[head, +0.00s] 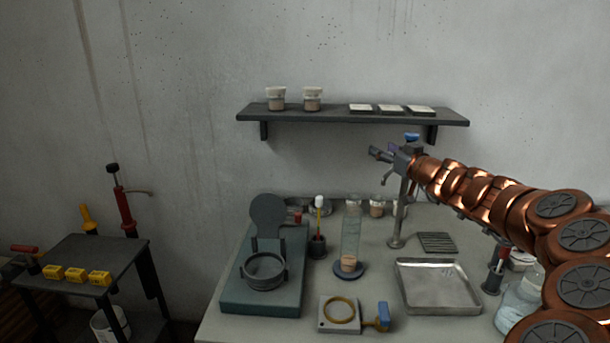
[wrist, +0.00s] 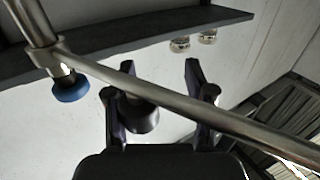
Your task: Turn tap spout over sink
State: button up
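The tap's grey metal column (head: 397,215) stands upright on the bench behind the sink, a shallow metal basin (head: 440,287). A blue cap (head: 412,136) shows at its top. In the wrist view the tap spout (wrist: 250,128) is a long metal tube crossing in front of my fingers, from a collar at upper left to lower right. The blue cap (wrist: 70,90) and a dark cylinder (wrist: 138,115) hang near it. My gripper (head: 378,154) is at the tap's top, pointing left. Its fingers (wrist: 160,85) are apart; contact with the spout cannot be told.
A wall shelf (head: 350,115) with jars and small trays runs just above my gripper. A glass cylinder (head: 351,235) stands left of the tap. A ribbed drain mat (head: 437,242) lies behind the sink. A green stand (head: 262,290) and a ring plate (head: 339,312) are further left.

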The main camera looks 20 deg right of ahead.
jog(key=s+b, duration=0.3)
jog(key=s, duration=0.5)
jog(key=s+a+n+g+y, duration=0.1)
jog(key=a+n+g+y, duration=0.1)
jog(key=a, duration=1)
jog(key=s+a+n+g+y, duration=0.2)
jog(key=a+g+y, duration=0.1)
jog(key=a, duration=0.9)
jog(key=shift+a+f+y+p, duration=0.25)
jog(key=shift+y+p, duration=0.2)
jog(key=shift+y, duration=0.35)
